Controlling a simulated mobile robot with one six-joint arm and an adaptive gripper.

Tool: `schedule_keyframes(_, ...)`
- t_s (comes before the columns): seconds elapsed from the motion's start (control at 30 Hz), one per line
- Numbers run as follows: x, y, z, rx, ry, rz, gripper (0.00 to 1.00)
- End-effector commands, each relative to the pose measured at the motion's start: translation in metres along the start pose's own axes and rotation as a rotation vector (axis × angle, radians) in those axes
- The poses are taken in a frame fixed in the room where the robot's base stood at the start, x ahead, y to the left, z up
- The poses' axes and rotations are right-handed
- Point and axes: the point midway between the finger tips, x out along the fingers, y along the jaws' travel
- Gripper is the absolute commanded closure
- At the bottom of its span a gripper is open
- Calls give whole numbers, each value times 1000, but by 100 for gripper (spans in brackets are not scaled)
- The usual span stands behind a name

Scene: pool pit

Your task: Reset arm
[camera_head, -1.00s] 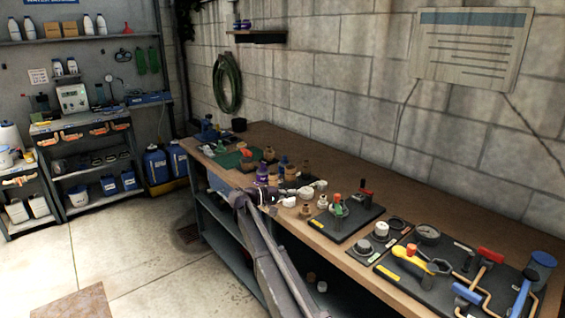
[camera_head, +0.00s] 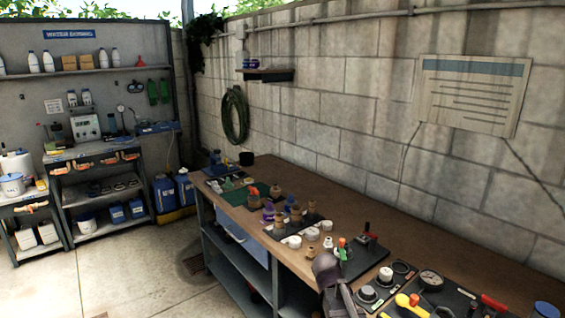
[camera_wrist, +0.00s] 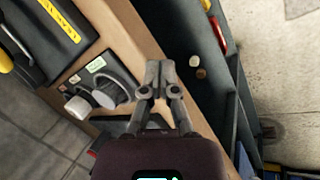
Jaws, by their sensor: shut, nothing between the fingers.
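My gripper (camera_wrist: 160,75) shows in the wrist view with its two grey fingers together and nothing between them. It is over the front edge of the wooden workbench (camera_wrist: 135,35), beside a dark plate with white and grey round caps (camera_wrist: 108,92). In the head view, part of my arm shows at the bottom centre in front of the bench (camera_head: 400,225), and the fingertips cannot be made out there.
A black board with a red-handled valve (camera_head: 365,250) and a pressure gauge (camera_head: 431,280) are on the bench. Lower shelves (camera_wrist: 228,75) hold small caps. Blue jugs (camera_head: 164,193) stand by the left shelving. The concrete floor (camera_head: 135,255) at left is clear.

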Motion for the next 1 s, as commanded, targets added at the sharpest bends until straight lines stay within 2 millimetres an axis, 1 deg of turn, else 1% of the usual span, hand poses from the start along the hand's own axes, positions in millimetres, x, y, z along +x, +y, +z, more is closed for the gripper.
schedule_keyframes(0.03, -5, 2, 24, 15, -3, -60, 100)
schedule_keyframes(0.1, -8, -2, 44, 32, -5, -142, 100)
schedule_keyframes(0.2, -13, -8, 67, 54, -5, -247, 100)
schedule_keyframes(0.33, -19, -14, 86, 76, -2, -345, 100)
schedule_keyframes(0.4, -21, -16, 92, 83, 0, -378, 100)
schedule_keyframes(0.5, -22, -18, 95, 89, 1, -403, 100)
schedule_keyframes(1.0, -22, -19, 95, 89, 1, -407, 100)
